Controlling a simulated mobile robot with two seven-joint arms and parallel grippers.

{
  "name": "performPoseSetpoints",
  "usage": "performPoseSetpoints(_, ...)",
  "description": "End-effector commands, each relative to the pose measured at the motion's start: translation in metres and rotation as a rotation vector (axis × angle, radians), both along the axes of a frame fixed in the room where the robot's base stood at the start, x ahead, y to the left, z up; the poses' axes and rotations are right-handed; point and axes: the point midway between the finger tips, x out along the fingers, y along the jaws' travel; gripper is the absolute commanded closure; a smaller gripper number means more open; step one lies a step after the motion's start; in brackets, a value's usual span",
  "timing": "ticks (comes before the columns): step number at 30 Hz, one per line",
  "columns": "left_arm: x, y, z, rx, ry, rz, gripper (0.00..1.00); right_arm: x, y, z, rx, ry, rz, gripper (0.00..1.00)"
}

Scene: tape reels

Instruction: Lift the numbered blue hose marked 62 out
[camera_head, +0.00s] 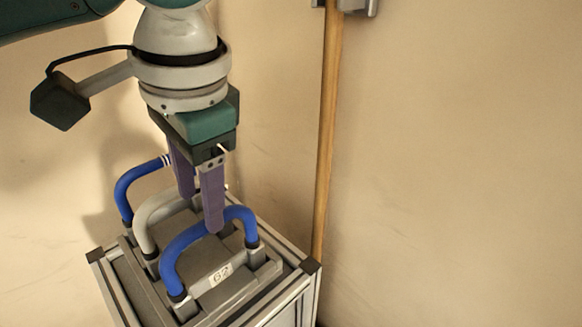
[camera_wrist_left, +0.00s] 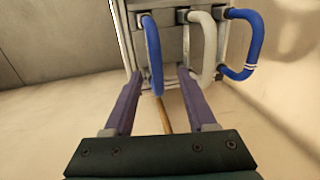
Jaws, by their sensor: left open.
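The blue hose marked 62 (camera_head: 179,254) arches like a handle over the near part of the grey rack, with a white "62" label (camera_head: 220,273) at its base. It also shows in the left wrist view (camera_wrist_left: 153,50). My left gripper (camera_head: 200,212) points down from above with its purple fingers apart. In the head view the near finger covers part of the arch's top. In the left wrist view the arch's top lies between the two open fingers (camera_wrist_left: 158,85), with no clear grip on it. My right gripper is not in view.
A white hose (camera_head: 141,226) and another blue hose with white stripes (camera_head: 124,190) stand behind on the same rack (camera_head: 130,285). The second blue hose's number is not visible. A wooden pole (camera_head: 327,140) stands right of the rack, near the bare wall.

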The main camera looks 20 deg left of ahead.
Motion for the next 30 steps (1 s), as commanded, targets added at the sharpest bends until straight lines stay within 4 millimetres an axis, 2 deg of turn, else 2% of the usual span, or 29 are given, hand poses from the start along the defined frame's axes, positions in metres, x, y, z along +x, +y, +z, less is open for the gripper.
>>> performPoseSetpoints(10, -0.002, 0.006, -0.049, 0.003, 0.001, 0.000, 0.43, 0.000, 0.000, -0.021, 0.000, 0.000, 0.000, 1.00)
performPoseSetpoints(13, -0.001, 0.008, -0.055, 0.002, -0.001, 0.000, 0.43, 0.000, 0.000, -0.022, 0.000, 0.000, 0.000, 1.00)
performPoseSetpoints(20, -0.001, 0.007, -0.055, 0.001, -0.001, -0.001, 0.43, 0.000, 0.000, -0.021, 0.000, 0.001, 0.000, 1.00)
performPoseSetpoints(30, -0.001, 0.007, -0.054, 0.001, -0.001, -0.002, 0.81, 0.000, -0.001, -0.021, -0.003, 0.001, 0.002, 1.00)
